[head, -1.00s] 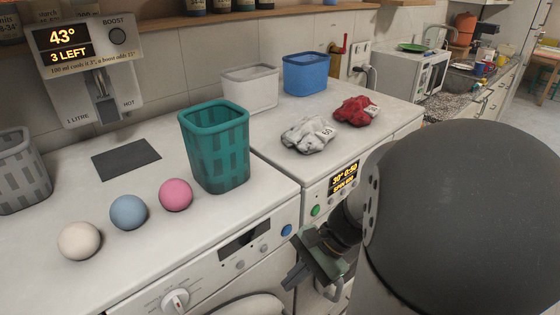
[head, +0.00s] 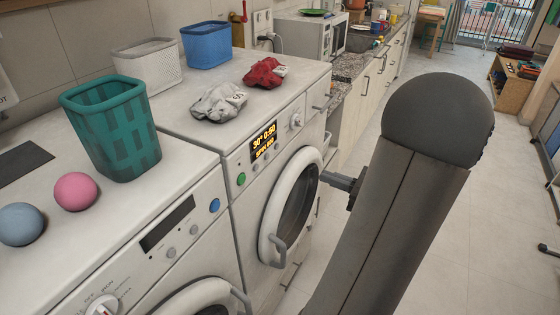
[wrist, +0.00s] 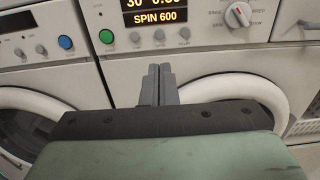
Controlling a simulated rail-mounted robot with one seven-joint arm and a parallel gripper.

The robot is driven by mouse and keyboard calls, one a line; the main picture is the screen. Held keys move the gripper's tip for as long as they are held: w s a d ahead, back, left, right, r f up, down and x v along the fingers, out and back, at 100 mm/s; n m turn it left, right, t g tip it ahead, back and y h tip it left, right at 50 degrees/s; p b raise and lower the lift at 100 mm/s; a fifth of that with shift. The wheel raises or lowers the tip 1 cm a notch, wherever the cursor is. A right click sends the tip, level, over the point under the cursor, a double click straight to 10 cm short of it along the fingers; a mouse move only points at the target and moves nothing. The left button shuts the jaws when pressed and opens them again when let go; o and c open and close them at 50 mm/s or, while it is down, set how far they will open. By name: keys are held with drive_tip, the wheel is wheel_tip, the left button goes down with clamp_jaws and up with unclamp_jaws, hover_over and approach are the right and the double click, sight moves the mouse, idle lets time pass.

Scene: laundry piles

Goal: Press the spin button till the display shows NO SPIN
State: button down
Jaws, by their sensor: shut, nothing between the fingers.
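The right washer's lit display (wrist: 155,12) reads SPIN 600 on its lower line in the wrist view. The same display (head: 264,141) shows orange text in the head view. A row of small buttons (wrist: 160,34) sits just under it; their labels are too small to read. My gripper (wrist: 160,70) is shut and empty, its fingertips below the button row in the picture, with no contact visible. In the head view only part of my gripper (head: 338,181) shows beside my arm, in front of the right washer's door.
A green button (wrist: 106,36) is left of the display and a programme dial (wrist: 237,15) right of it. The round door (head: 290,205) bulges below. A teal basket (head: 115,130), grey cloth (head: 218,103) and red cloth (head: 264,72) rest on top. Open floor lies to the right.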

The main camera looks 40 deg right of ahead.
sight(268, 156)
drive_tip(key=p+x, duration=0.2)
drive_tip(key=x, duration=1.2)
